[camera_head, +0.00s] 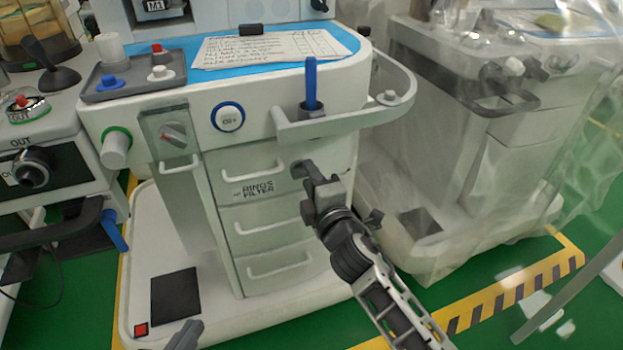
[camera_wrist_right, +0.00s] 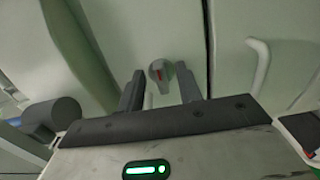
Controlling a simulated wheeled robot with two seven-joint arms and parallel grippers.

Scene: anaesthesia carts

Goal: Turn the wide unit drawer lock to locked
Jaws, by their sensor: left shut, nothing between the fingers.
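The wide unit drawer lock is a small round grey knob (camera_wrist_right: 160,75) with a red mark, set on a pale panel in the right wrist view. My right gripper (camera_wrist_right: 159,92) is open, with one finger on each side of the knob and visible gaps between. In the head view my right gripper (camera_head: 312,182) is at the upper right of the drawer fronts and hides most of the lock. The drawer unit (camera_head: 265,213) has several drawers with white handles. My left gripper (camera_head: 186,335) shows only as a dark tip at the bottom edge, shut and empty.
A shelf arm (camera_head: 345,124) holding a blue stick (camera_head: 311,84) juts out above my right gripper. Another red-marked knob (camera_head: 174,134) sits behind a clear cover at left. A plastic-wrapped cart (camera_head: 470,150) stands close on the right.

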